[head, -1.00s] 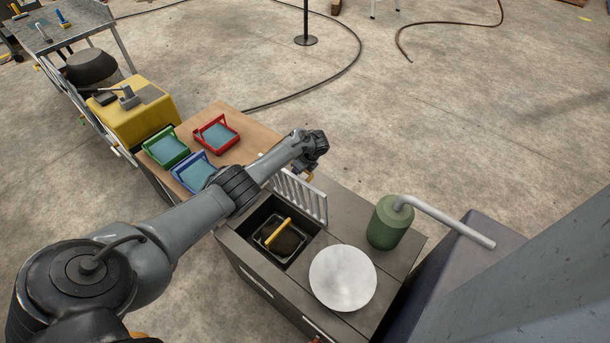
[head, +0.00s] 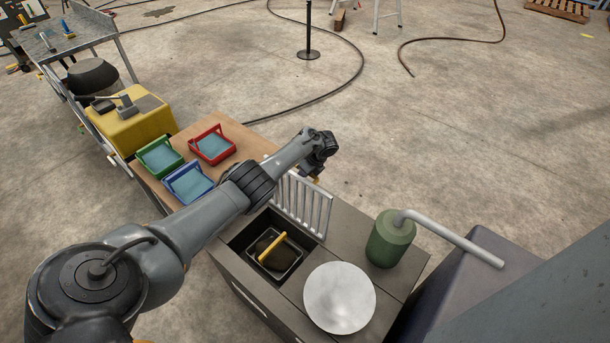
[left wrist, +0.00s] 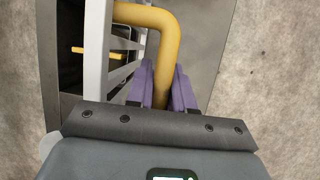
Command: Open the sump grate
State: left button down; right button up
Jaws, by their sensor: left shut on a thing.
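The grey barred sump grate (head: 302,206) stands raised, near upright, at the far edge of the open square sump (head: 268,243) in the dark bench top. Inside the sump sits a dark tray or basket with a yellow handle (head: 272,247). My left gripper (head: 316,180) is behind the grate, mostly hidden by my arm in the head view. In the left wrist view, its purple fingers (left wrist: 164,88) are shut on the yellow grate handle (left wrist: 165,50), beside the grate's grey bars (left wrist: 122,78). My right gripper is in neither view.
A round pale disc (head: 340,297) lies on the bench right of the sump. A green canister (head: 390,240) with a grey pipe stands behind it. Red (head: 212,146), green (head: 160,158) and blue (head: 188,184) trays sit on a wooden top to the left.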

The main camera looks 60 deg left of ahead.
pick_arm(q)
jog(key=shift+f, duration=0.1)
jog(key=c, duration=1.1)
grip_release()
jog(key=shift+s, duration=0.1)
jog(key=p+v, duration=0.4)
jog(key=v, duration=0.5)
jog(key=shift+p, duration=0.3)
jog(key=shift+v, duration=0.95)
